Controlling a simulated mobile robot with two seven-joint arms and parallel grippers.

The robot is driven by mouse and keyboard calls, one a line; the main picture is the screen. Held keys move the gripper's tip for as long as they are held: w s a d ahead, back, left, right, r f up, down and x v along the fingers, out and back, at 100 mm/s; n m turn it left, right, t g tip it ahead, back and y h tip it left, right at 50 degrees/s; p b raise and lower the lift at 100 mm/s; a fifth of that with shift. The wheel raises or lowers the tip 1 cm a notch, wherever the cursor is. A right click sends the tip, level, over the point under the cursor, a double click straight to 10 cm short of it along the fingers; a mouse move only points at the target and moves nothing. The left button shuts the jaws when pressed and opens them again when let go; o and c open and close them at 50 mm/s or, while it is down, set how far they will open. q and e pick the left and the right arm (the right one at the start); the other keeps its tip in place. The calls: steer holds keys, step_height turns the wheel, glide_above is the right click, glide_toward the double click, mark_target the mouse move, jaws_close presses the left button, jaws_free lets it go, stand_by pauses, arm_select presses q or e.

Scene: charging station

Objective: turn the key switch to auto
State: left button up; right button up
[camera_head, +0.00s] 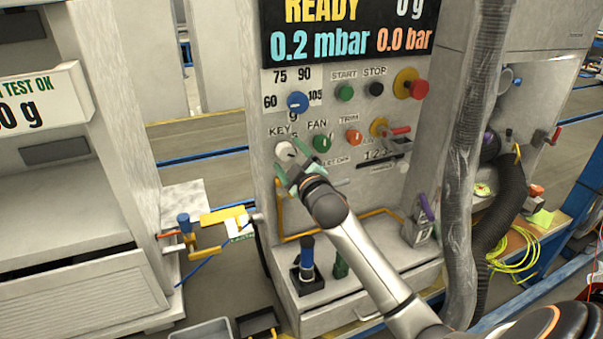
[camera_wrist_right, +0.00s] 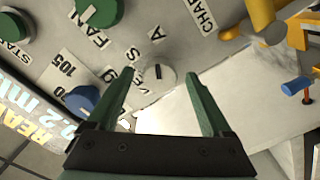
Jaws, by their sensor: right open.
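The key switch (camera_head: 286,152) is a pale round disc under the KEY label on the grey panel, partly hidden by my right gripper (camera_head: 290,170) in the head view. In the right wrist view the key switch (camera_wrist_right: 158,76) shows a short dark slot or mark, with letters around it. My right gripper (camera_wrist_right: 158,80) is open, its two green fingers on either side of the switch in that view. I cannot tell whether the fingers touch it. Nothing is held between them. My left gripper is out of view.
Close by on the panel are the blue knob (camera_head: 297,102), green FAN knob (camera_head: 322,143), orange TRIM knob (camera_head: 353,137) and red emergency button (camera_head: 418,89). A yellow pipe (camera_head: 380,212) runs below. A grey hose (camera_head: 470,160) hangs on the right.

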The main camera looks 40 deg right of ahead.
steer(key=v, duration=1.1)
steer(key=shift+b, duration=0.4)
steer(key=shift+a, duration=0.1)
